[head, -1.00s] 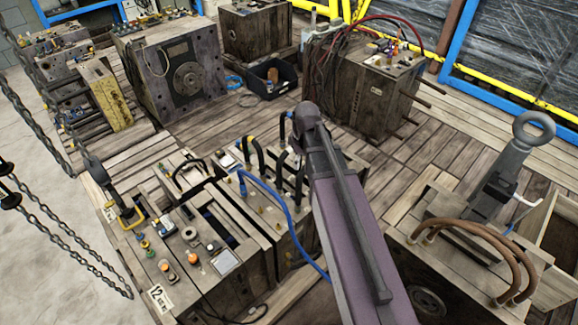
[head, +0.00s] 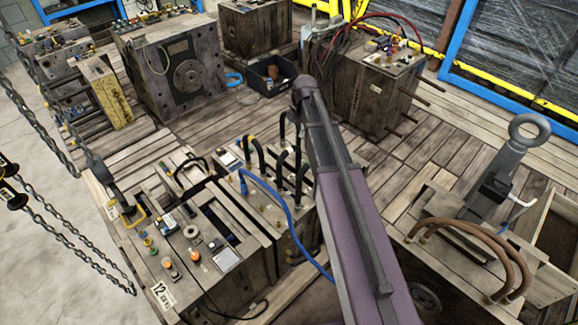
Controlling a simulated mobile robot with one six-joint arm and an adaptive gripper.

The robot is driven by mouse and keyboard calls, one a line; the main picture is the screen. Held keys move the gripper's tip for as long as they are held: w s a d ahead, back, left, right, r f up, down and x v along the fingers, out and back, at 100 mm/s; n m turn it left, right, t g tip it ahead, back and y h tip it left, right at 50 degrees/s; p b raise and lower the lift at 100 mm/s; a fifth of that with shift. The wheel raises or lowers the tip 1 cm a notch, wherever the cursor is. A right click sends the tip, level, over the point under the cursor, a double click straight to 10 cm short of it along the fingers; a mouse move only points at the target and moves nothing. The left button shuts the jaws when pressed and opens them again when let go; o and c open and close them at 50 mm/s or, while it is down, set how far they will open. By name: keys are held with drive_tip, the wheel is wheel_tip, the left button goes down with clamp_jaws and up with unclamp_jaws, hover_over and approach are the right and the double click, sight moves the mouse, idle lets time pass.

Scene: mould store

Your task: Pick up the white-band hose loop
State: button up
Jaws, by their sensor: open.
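Several black hose loops (head: 256,152) stand up from the top of a wooden-looking mould block (head: 232,192) left of my arm. I cannot tell which loop carries a white band. A lower black hose loop (head: 188,172) lies on the neighbouring block to the left. My arm reaches up through the middle of the picture. My gripper does not show.
A blue hose (head: 275,195) hangs over the block's front. Brown hoses (head: 470,228) and a grey lifting eye (head: 528,130) top the right-hand block. Chains (head: 75,240) hang at the left. A black bin (head: 262,86) stands behind. Bare planks (head: 400,160) lie right of my arm.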

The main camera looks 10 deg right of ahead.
sight(290, 148)
drive_tip(key=shift+f, duration=0.15)
drive_tip(key=f+b, duration=0.2)
drive_tip(key=w+f+b, duration=0.1)
drive_tip(key=f+b, duration=0.4)
drive_tip(key=b, duration=0.1)
drive_tip(key=shift+w+a+f, duration=0.15)
drive_tip(key=shift+a+f, duration=0.2)
drive_tip(key=shift+f, duration=0.25)
drive_tip(key=shift+b, duration=0.35)
drive_tip(key=shift+w+a+f+b, duration=0.15)
drive_tip(key=shift+w+f+b, duration=0.05)
drive_tip(key=shift+f+b, duration=0.65)
drive_tip(key=shift+w+a+f+b, duration=0.15)
drive_tip(key=shift+a+f+b, duration=0.05)
drive_tip(key=shift+f+b, duration=0.65)
drive_tip(key=shift+w+a+f+b, duration=0.15)
drive_tip(key=shift+w+f+b, duration=0.05)
drive_tip(key=shift+f+b, duration=0.6)
clamp_jaws()
